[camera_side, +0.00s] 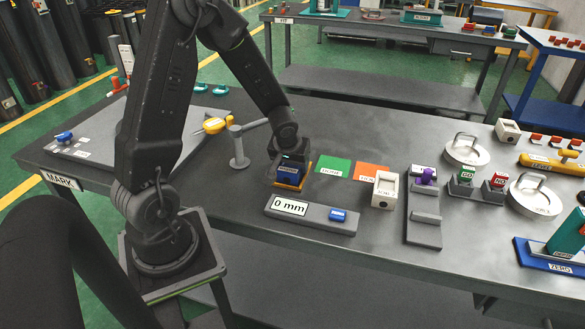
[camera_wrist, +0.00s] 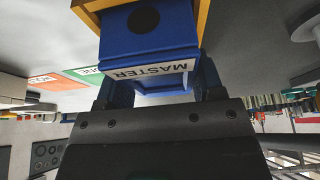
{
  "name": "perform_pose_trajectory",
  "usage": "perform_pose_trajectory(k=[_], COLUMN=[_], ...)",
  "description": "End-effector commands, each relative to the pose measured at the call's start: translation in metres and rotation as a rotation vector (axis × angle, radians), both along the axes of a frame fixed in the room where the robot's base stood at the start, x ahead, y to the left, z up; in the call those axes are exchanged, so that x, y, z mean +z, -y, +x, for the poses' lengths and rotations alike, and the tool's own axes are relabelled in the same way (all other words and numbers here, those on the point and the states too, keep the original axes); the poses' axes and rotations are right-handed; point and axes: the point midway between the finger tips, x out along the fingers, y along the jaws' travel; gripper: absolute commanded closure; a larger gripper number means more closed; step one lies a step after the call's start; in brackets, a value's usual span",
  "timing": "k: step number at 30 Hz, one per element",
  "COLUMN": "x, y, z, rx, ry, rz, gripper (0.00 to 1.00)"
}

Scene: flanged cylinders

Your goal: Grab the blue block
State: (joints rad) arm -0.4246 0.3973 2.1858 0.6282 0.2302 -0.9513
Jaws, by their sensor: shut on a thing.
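The blue block (camera_side: 289,174) is at a yellow-edged holder (camera_side: 309,180) near the middle of the table. In the wrist view, the blue block (camera_wrist: 150,38) shows a white "MASTER" label and a dark round spot, with the yellow holder (camera_wrist: 203,14) at its edge. My gripper (camera_side: 291,164) points down over the block and hides its upper part. In the wrist view, my gripper (camera_wrist: 157,88) has a finger on each side of the block and is shut on it. I cannot tell whether the block still rests in the holder.
A grey "0 mm" plate (camera_side: 305,218) with a small blue piece (camera_side: 338,215) lies in front. Green (camera_side: 333,165) and orange (camera_side: 371,171) mats and a white box (camera_side: 384,190) stand to the right. A grey post (camera_side: 238,148) and a yellow tool (camera_side: 215,125) are behind left.

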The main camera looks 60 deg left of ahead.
Motion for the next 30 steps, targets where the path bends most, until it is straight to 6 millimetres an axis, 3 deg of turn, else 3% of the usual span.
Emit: perform_pose_trajectory(k=[9,17,30], x=[0.001,0.007,0.081], y=[0.000,-0.001,0.000], z=[0.001,0.001,0.001], rx=[0.001,0.001,0.001], ry=[0.002,0.004,0.006], rz=[0.000,0.003,0.002], gripper=[0.83,0.83,0.83])
